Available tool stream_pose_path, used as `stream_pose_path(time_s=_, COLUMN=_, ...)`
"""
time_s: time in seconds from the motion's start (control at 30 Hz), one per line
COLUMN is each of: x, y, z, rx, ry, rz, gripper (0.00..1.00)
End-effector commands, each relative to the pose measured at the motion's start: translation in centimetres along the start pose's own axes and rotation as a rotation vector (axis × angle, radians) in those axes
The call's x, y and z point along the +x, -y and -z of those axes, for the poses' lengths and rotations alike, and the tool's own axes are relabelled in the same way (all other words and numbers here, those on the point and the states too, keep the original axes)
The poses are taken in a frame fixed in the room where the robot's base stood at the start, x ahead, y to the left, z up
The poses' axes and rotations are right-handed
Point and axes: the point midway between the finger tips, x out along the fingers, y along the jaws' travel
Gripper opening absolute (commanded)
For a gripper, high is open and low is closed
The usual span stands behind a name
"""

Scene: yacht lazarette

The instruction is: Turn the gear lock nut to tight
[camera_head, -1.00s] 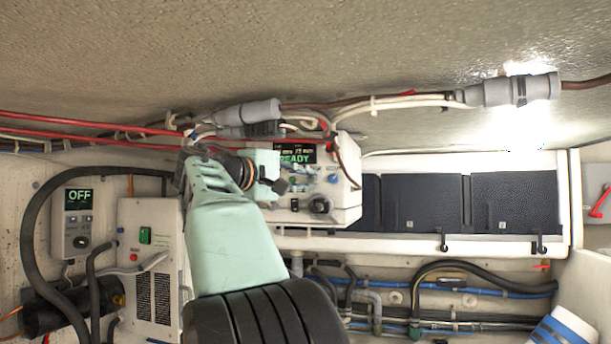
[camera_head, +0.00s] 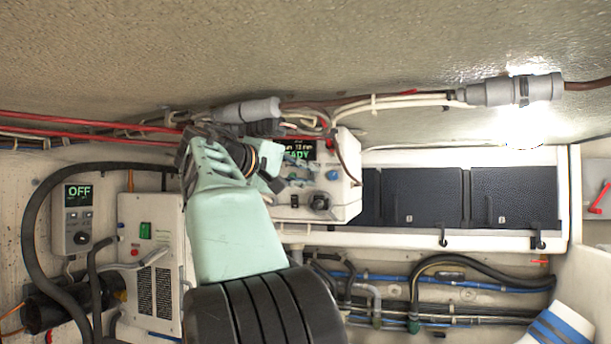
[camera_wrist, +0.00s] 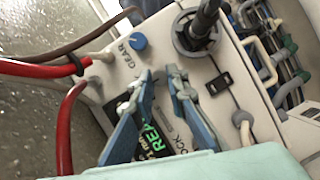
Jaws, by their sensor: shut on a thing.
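The white control unit (camera_head: 345,206) hangs on the back wall and carries a lit green display (camera_head: 300,152), a blue knob (camera_head: 333,175) and a black knob (camera_head: 319,202). In the wrist view the blue knob (camera_wrist: 138,41) sits beside the word GEAR, and the black knob (camera_wrist: 194,38) has a stalk. My gripper (camera_head: 298,178) is at the unit's face, left of the blue knob. In the wrist view my gripper (camera_wrist: 160,78) has its blue fingers close together over the panel, near lettering ending in OCK. The gear lock nut is not clearly visible at the fingertips.
Red and brown cables (camera_wrist: 70,115) run close beside the unit in the wrist view. A sloping ceiling (camera_head: 300,50) is close above. Dark panels (camera_head: 420,196) stand to the right, and a white box with a vent (camera_head: 152,255) stands lower left.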

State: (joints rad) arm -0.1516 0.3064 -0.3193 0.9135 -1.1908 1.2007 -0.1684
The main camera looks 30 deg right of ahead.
Motion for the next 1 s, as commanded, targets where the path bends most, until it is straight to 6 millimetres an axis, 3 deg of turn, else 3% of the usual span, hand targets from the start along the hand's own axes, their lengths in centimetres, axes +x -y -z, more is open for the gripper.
stream_pose_path(time_s=0.2, x=0.0, y=0.0, z=0.0, rx=0.000, ry=0.001, rz=0.000, gripper=0.32)
stream_pose_path(time_s=0.57, x=-0.7, y=0.0, z=0.1, rx=0.000, ry=-0.002, rz=0.001, gripper=0.32)
stream_pose_path(time_s=1.0, x=-9.0, y=0.0, z=0.1, rx=0.001, ry=-0.005, rz=0.002, gripper=0.32)
